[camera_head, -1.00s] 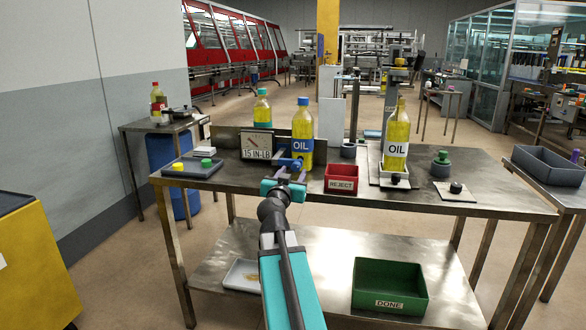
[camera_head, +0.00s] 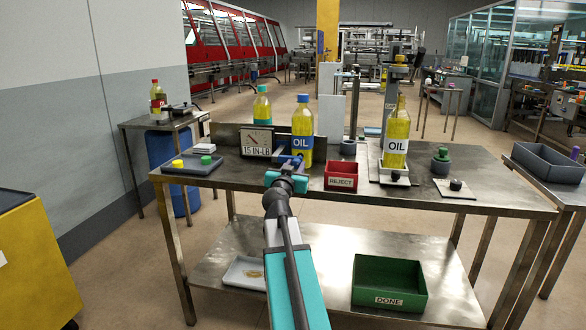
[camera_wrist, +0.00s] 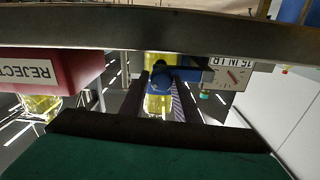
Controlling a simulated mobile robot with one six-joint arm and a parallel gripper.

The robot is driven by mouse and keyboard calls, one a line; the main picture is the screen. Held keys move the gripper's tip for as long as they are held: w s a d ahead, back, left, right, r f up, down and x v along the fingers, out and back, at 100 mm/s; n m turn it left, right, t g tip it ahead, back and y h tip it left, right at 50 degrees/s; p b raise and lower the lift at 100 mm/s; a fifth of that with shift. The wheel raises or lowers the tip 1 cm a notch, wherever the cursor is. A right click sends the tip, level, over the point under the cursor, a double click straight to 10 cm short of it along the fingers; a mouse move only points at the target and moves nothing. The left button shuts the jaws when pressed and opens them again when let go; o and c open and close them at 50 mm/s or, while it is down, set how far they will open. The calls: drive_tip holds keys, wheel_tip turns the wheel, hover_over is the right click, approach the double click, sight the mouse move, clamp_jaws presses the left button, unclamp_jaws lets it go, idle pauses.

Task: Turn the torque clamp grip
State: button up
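The torque clamp's blue grip (camera_head: 297,160) is in front of the blue-capped OIL bottle (camera_head: 303,122), beside the 15 IN-LB dial (camera_head: 257,142). In the wrist view the blue grip (camera_wrist: 162,80) has a round end and a blue arm running right toward the dial (camera_wrist: 230,74). My gripper (camera_head: 291,168) is at the grip, near the table's front edge. In the wrist view its two dark fingers (camera_wrist: 164,92) stand apart on either side of the grip, with yellow bottle showing between them. I cannot tell whether they touch the grip. In the head view my gripper partly hides it.
A red REJECT bin (camera_head: 341,177) stands just right of the clamp. Another OIL bottle (camera_head: 396,140) stands on a fixture at right. A green DONE bin (camera_head: 390,285) is on the lower shelf.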

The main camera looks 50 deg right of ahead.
drive_tip(key=c, duration=0.5)
drive_tip(key=shift+a, duration=0.25)
drive_tip(key=shift+d, duration=0.15)
drive_tip(key=shift+r, duration=0.1)
drive_tip(key=shift+d+n, duration=0.15)
drive_tip(key=shift+n, duration=0.35)
drive_tip(key=shift+n, duration=0.4)
drive_tip(key=shift+c, duration=0.2)
